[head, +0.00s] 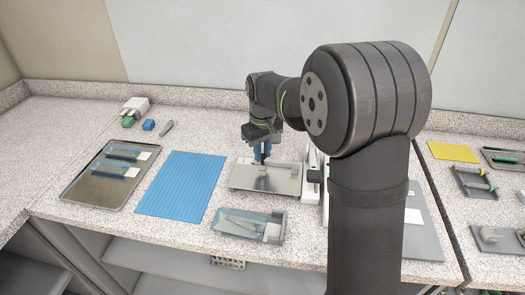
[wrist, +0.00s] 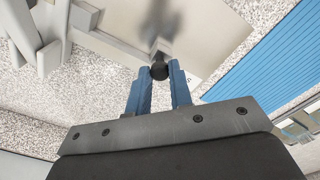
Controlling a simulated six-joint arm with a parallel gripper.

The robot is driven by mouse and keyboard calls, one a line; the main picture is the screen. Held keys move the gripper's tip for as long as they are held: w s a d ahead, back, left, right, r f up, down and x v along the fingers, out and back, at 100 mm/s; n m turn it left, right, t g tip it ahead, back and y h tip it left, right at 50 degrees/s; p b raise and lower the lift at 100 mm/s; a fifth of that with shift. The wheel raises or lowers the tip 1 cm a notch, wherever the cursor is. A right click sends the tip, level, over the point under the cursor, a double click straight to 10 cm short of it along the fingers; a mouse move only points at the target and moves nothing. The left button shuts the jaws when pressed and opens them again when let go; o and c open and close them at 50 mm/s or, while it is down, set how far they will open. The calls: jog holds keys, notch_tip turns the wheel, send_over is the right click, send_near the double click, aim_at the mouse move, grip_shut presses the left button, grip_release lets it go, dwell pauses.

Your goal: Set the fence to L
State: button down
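A metal plate (head: 265,187) with a raised edge lies on the counter, and my gripper (head: 260,157) points down over it, partly hidden by my arm. In the wrist view the plate (wrist: 205,25) shows blurred behind a dark round knob (wrist: 159,71) on a grey stem. I take the knob to belong to the fence, but the fence's body is not clear. The blue fingertips of my gripper (wrist: 159,69) stand on either side of the knob, very close to it. I cannot tell whether they press on it. No letter L is readable.
A white device (head: 312,172) stands right of the plate, partly behind my arm. A blue mat (head: 182,185) and a metal tray (head: 95,190) with pouches lie left. Another tray with a pouch (head: 250,226) lies in front.

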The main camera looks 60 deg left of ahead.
jog(key=shift+w+a, duration=0.6)
jog(key=shift+a, duration=0.05)
jog(key=c, duration=1.3)
grip_release()
notch_tip(320, 180, up, 17)
jog(key=shift+r, duration=0.2)
jog(key=shift+f, duration=0.1)
notch_tip(320, 180, down, 17)
jog(key=shift+d+f, duration=0.1)
jog(key=shift+f, duration=0.1)
jog(key=shift+s+d, duration=0.25)
jog(key=shift+s, duration=0.05)
jog(key=shift+r, duration=0.1)
